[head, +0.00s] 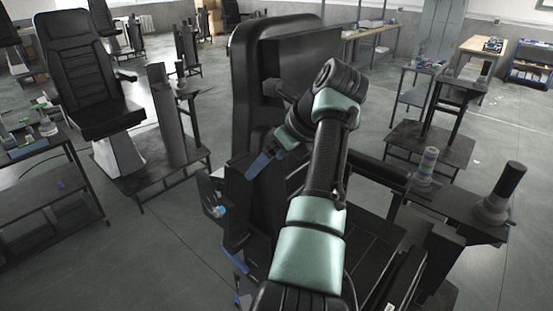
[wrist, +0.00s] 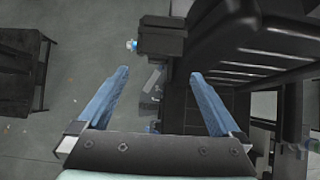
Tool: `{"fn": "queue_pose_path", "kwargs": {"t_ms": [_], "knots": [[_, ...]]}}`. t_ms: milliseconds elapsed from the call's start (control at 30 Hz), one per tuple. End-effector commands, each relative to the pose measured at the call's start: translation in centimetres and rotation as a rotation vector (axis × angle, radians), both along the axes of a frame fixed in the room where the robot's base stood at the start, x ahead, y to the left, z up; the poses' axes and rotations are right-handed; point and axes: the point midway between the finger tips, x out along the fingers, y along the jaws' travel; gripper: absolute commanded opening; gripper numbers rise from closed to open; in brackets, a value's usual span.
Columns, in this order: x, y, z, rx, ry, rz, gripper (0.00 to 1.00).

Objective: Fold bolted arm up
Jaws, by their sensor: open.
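A black seat (head: 243,75) stands in front of me, its tall backrest partly hidden by my own arm. A dark arm piece (head: 210,192) shows low at the seat's left side, with a small blue and white bolt-like part (head: 220,211) by it. In the wrist view a dark block (wrist: 162,40) with a similar blue and white end (wrist: 131,45) lies just beyond the fingertips. My gripper (head: 262,163) has blue fingers and is beside the backrest, above the arm piece. In the wrist view my gripper (wrist: 160,75) is open, with nothing visibly held. The arm's joint is not clear.
A finished-looking black chair (head: 88,75) stands on a column at the left, near a workbench (head: 45,190). A side shelf (head: 450,205) with upright dark and striped items is close on the right. Grey floor is open at left of the seat.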

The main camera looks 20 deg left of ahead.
Motion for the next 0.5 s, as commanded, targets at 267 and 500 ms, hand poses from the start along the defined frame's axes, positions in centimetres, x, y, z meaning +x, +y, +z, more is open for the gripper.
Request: {"fn": "queue_pose_path", "kwargs": {"t_ms": [267, 500], "knots": [[-0.6, -1.6, 2.4, 0.001, -0.001, -0.001, 1.0], [-0.6, -1.6, 2.6, 0.001, 0.0, 0.001, 1.0]]}}
